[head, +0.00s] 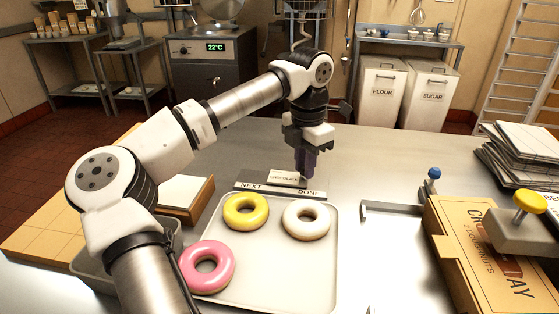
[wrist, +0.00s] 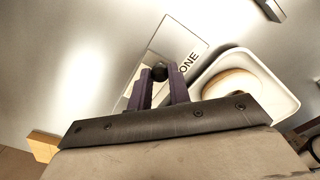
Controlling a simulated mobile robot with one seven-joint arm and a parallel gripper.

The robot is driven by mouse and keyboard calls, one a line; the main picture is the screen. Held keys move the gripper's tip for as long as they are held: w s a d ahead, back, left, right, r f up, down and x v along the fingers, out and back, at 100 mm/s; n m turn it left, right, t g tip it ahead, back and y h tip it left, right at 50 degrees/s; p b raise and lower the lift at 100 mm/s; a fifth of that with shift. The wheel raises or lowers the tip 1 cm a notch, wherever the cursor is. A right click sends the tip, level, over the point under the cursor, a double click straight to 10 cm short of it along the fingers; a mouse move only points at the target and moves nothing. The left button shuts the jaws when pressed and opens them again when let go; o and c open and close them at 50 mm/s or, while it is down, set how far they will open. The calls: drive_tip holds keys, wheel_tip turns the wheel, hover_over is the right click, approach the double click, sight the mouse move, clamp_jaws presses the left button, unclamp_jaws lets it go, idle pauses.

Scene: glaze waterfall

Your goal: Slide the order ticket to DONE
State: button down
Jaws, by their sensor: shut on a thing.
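The order ticket (head: 285,178), a small pale card reading CHOCOLATE, stands on the ticket rail (head: 280,190). The rail has NEXT at its left end and DONE at its right end. My gripper (head: 305,174) points down at the ticket's right side. In the wrist view, the purple fingers of my gripper (wrist: 159,88) are shut on a dark round knob (wrist: 160,72) at the ticket. The letters ONE show on the rail (wrist: 187,62) just beyond; the ticket's face is not clear there.
A tray (head: 327,255) in front of the rail holds yellow, white and pink doughnuts. A cardboard doughnut box (head: 480,255) lies to the right, with a stamp with a yellow knob (head: 530,203) near it. The steel counter behind the rail is clear.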

drive_tip(key=d, duration=0.2)
drive_tip(key=s+d, duration=0.1)
drive_tip(key=d, duration=0.1)
drive_tip(key=shift+d, duration=0.25)
drive_tip(key=c, duration=1.3)
unclamp_jaws()
drive_tip(key=shift+d, duration=0.15)
drive_tip(key=shift+w+r, duration=0.1)
drive_tip(key=shift+r, duration=0.45)
wheel_tip(320, 180, up, 13)
drive_tip(key=shift+f, duration=0.1)
